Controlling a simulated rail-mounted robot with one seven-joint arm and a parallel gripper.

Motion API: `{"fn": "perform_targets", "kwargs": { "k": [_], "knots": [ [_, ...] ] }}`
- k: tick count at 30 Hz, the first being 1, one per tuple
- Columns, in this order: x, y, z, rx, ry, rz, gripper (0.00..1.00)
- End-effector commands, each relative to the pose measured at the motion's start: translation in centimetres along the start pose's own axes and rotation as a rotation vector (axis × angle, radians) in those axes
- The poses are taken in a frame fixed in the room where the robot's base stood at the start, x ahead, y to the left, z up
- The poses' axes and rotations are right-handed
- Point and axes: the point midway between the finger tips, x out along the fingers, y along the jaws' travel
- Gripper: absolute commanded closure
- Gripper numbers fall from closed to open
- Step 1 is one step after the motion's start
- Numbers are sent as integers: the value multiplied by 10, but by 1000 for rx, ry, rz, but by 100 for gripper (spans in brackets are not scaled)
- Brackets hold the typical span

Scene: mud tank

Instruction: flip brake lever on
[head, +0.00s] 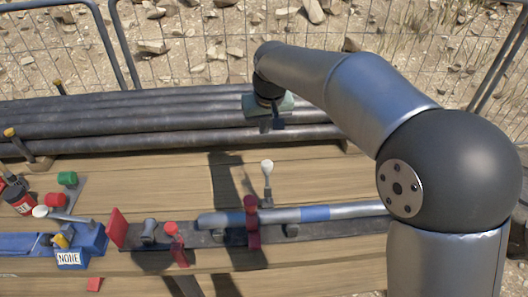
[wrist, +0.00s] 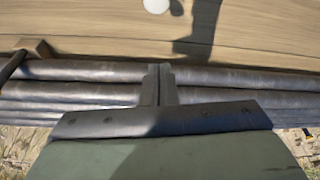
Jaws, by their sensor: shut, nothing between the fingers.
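A lever with a white ball knob (head: 267,168) stands upright behind the metal rail in the middle of the table. Its white knob also shows at the top edge of the wrist view (wrist: 157,5). A second lever with a white knob (head: 40,211) lies low at the left, by a blue device labelled NONE (head: 72,248). I cannot tell which one is the brake lever. My gripper (head: 277,124) is shut and empty, above the dark pipes and behind the upright lever, apart from it. In the wrist view its fingers (wrist: 159,72) are together.
Dark pipes (head: 120,120) lie along the back of the wooden table (head: 150,180). A silver rod with a blue band (head: 315,213) rests along the rail, with a red clamp (head: 252,220) around it. Red and green knobbed parts (head: 67,179) sit at the left.

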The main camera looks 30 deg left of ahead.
Motion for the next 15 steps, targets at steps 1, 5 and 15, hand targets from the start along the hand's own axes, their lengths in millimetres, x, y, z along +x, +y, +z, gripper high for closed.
{"fn": "perform_targets", "kwargs": {
  "k": [1,5,15],
  "knots": [
    [2,0,0,0,-1,0,100],
    [14,0,0,0,-3,0,100],
    [83,0,1,0,-6,0,100]
  ]
}}
